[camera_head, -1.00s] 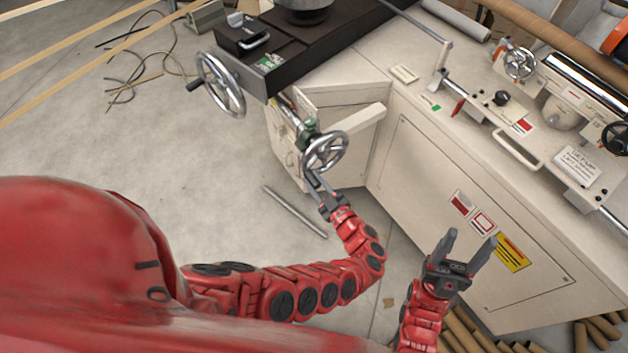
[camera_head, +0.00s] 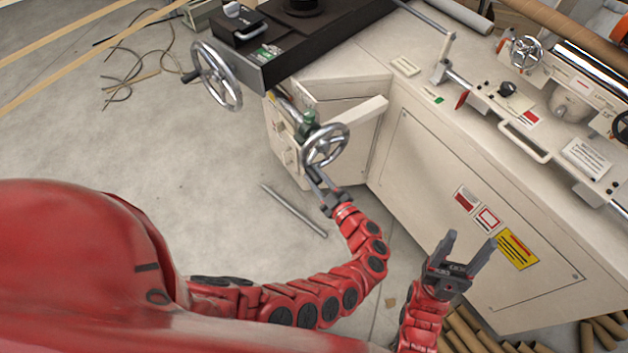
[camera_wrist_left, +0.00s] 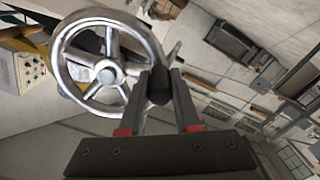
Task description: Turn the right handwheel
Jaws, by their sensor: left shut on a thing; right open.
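The right handwheel (camera_head: 325,146) is a silver spoked wheel on a green-hubbed shaft at the low front of the cream machine. A second silver handwheel (camera_head: 216,76) stands further left. My left gripper (camera_head: 316,178) is at the lower edge of the right handwheel. In the left wrist view the handwheel (camera_wrist_left: 68,62) fills the upper left, and its black handle (camera_wrist_left: 158,86) lies between the two fingers, which are shut on it. My right gripper (camera_head: 467,252) is open and empty, in front of the cream cabinet, with its fingers pointing up.
The cream cabinet (camera_head: 440,190) stands to the right, with an open flap (camera_head: 345,118) close behind the handwheel. A metal rod (camera_head: 294,210) lies on the floor left of my left gripper. Cardboard tubes (camera_head: 470,330) lie at the lower right.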

